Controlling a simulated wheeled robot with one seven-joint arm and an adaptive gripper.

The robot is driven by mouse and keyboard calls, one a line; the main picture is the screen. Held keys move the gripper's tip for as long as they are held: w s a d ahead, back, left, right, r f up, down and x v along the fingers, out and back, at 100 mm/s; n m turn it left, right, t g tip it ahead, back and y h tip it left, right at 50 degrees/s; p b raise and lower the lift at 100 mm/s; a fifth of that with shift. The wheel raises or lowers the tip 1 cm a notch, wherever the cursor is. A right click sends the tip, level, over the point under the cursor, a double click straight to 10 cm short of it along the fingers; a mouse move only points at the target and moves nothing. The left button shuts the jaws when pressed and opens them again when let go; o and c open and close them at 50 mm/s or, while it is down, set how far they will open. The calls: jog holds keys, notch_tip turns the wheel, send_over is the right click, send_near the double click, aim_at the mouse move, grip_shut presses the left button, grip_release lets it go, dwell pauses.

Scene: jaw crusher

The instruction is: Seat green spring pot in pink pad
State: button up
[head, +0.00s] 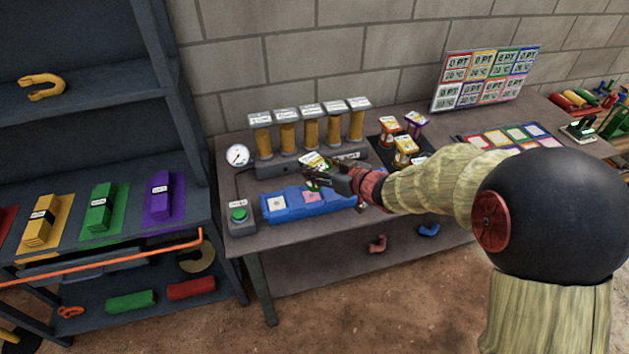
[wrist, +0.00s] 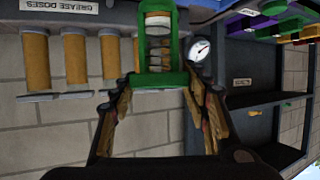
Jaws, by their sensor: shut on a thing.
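My gripper (head: 318,176) is shut on the green spring pot (head: 313,160), above the back of the blue block (head: 292,214). In the wrist view my gripper (wrist: 160,84) has its two fingers on either side of the base of the green spring pot (wrist: 159,80), which has a green frame and a coil spring inside. The pink pad (head: 311,197) is in the middle of the blue block's top, with a pale yellow pad to its left. The pot is above and behind the pink pad, apart from it. The wrist view does not show the pad.
A row of grease dose cylinders (head: 311,128) stands behind the block. A gauge (head: 237,155) and a green button box (head: 240,216) are at the left. Orange, yellow and purple pots stand on a dark mat (head: 380,151) to the right. A shelf rack (head: 195,120) stands left of the bench.

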jog(key=shift+w+a+f, duration=0.4)
jog(key=shift+w+f, duration=0.05)
jog(key=shift+f, duration=0.25)
jog(key=shift+w+a+f+b, duration=0.1)
jog(key=shift+f+b, duration=0.35)
jog(key=shift+f, duration=0.4)
jog(key=shift+w+a+f+b, duration=0.1)
jog(key=shift+f+b, duration=0.35)
jog(key=shift+f, duration=0.4)
jog(key=shift+f, duration=0.2)
jog(key=o, duration=1.3)
jog(key=shift+d, duration=0.1)
jog(key=shift+c, duration=0.2)
jog(key=shift+o, duration=0.5)
